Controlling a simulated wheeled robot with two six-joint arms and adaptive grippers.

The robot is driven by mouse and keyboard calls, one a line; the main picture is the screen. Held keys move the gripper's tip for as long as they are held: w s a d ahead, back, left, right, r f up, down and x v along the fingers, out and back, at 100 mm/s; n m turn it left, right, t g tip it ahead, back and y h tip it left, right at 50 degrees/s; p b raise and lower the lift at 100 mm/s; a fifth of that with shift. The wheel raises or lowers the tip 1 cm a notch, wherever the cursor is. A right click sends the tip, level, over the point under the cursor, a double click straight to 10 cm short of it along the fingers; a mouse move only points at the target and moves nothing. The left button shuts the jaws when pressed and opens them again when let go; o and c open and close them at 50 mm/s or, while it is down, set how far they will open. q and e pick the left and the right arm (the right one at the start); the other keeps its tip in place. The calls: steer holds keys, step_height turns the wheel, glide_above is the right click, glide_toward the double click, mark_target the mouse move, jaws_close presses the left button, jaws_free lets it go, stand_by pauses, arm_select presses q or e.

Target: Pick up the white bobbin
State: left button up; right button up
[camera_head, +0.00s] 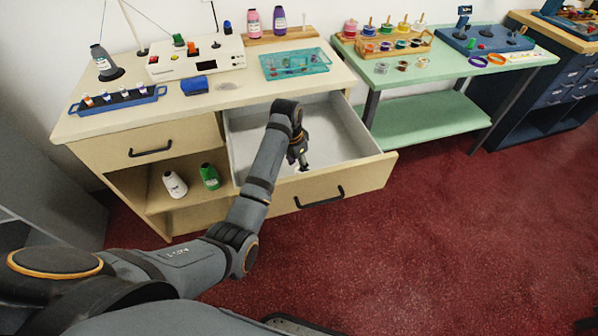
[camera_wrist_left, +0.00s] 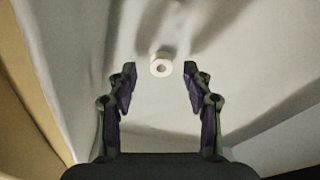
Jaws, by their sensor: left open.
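The white bobbin (camera_wrist_left: 161,66) lies on the pale floor of the open drawer (camera_head: 345,130). It is small and round with a dark centre hole. My left gripper (camera_head: 303,162) reaches down into the drawer. In the left wrist view, its two purple-padded fingers (camera_wrist_left: 160,70) are apart and empty. The bobbin appears between the fingertips there, a little beyond them and touching neither. In the head view I cannot clearly make out the bobbin by the gripper. My right gripper is in neither view.
The drawer front (camera_head: 335,188) and side walls surround the gripper. Above is the counter top with a teal basket (camera_head: 295,64), a blue box (camera_head: 194,85) and a blue vial rack (camera_head: 118,101).

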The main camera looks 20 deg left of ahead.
arm_select(q)
steer(key=shift+w+f, duration=0.2)
steer(key=shift+f, duration=0.75)
steer(key=c, duration=0.8)
steer(key=shift+c, duration=0.2)
step_height(320, 180, up, 10)
steer(key=shift+p, duration=0.4)
